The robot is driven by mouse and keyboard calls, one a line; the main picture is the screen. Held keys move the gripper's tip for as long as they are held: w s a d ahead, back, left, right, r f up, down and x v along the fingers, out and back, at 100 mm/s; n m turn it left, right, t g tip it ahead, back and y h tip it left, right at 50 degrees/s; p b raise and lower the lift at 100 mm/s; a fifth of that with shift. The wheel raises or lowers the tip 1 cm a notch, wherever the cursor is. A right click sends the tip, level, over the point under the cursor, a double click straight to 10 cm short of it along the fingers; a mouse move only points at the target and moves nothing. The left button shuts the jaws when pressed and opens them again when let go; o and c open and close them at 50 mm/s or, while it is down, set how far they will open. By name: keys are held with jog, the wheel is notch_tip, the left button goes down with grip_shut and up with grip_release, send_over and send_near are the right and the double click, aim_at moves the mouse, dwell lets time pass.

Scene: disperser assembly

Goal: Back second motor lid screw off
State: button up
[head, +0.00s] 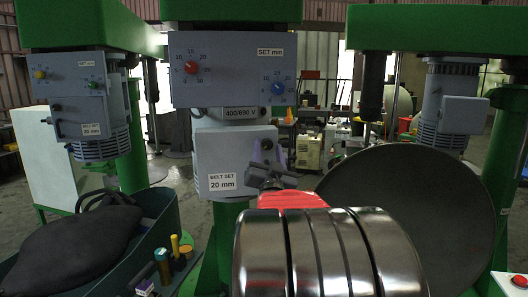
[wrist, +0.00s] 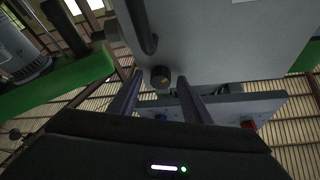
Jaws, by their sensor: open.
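The middle machine's grey motor lid (head: 225,160), labelled "BELT SET 20 mm", faces me in the head view. In the wrist view a grey housing (wrist: 230,40) fills the top, and a small dark round screw (wrist: 160,77) stands out from it. My gripper (wrist: 159,80) is open, with one purple-grey finger on each side of the screw. The screw shows between the fingertips; I cannot tell whether they touch it. In the head view my gripper (head: 268,153) is at the right part of the lid, and the screw cannot be made out there.
A control panel (head: 232,70) with red and blue knobs is above the lid. A large grey disc (head: 410,200) and a second machine (head: 450,105) stand right.

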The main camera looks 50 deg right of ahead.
jog(key=c, duration=0.9)
jog(key=shift+a, duration=0.3)
jog(key=shift+c, duration=0.7)
jog(key=shift+d, duration=0.3)
